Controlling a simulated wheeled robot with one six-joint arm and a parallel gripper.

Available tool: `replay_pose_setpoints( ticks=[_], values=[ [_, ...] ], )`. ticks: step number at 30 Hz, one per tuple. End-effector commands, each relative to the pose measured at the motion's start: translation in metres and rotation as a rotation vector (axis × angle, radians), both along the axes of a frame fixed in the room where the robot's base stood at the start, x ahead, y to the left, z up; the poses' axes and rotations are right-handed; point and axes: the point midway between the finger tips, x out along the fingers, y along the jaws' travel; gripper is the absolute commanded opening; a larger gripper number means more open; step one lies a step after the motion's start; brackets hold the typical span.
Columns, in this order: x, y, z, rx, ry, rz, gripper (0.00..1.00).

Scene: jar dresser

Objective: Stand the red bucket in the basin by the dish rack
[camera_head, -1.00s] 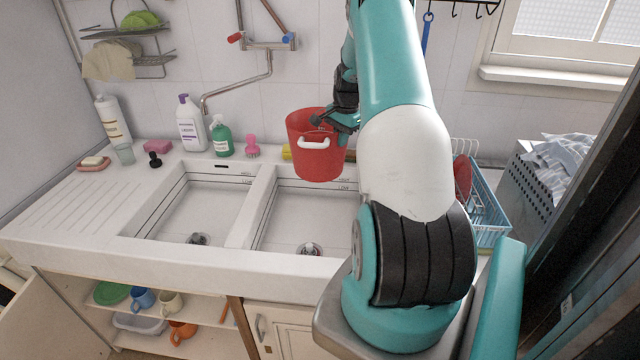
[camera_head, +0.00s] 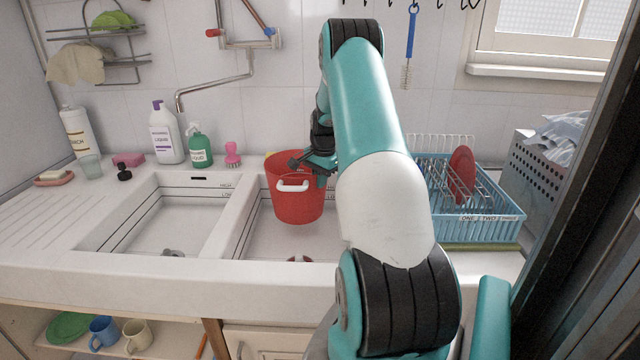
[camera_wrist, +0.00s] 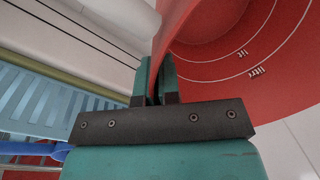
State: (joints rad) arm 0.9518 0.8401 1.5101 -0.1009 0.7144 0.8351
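The red bucket (camera_head: 297,200) with a white handle hangs upright over the right basin (camera_head: 262,226), the one beside the dish rack. My gripper (camera_head: 318,165) is shut on the bucket's rim on its right side. In the wrist view my gripper's fingers (camera_wrist: 154,85) pinch the red wall of the bucket (camera_wrist: 215,75), whose inside shows litre marks. The blue dish rack (camera_head: 475,226) stands on the counter to the right, with a red plate in it. My arm hides the right part of the basin.
The left basin (camera_head: 165,225) is empty, split off by a white divider (camera_head: 238,220). Bottles, a green sprayer (camera_head: 199,150) and a pink brush (camera_head: 232,155) stand along the back ledge. The tap spout (camera_head: 180,103) is over the left side.

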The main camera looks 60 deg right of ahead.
Motion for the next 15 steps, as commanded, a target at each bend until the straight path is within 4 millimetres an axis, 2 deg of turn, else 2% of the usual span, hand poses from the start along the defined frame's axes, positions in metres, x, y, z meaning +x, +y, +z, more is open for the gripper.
replay_pose_setpoints(
  ticks=[15],
  values=[
    [-0.001, -0.002, -0.057, -0.001, -0.001, -0.003, 0.0]
  ],
)
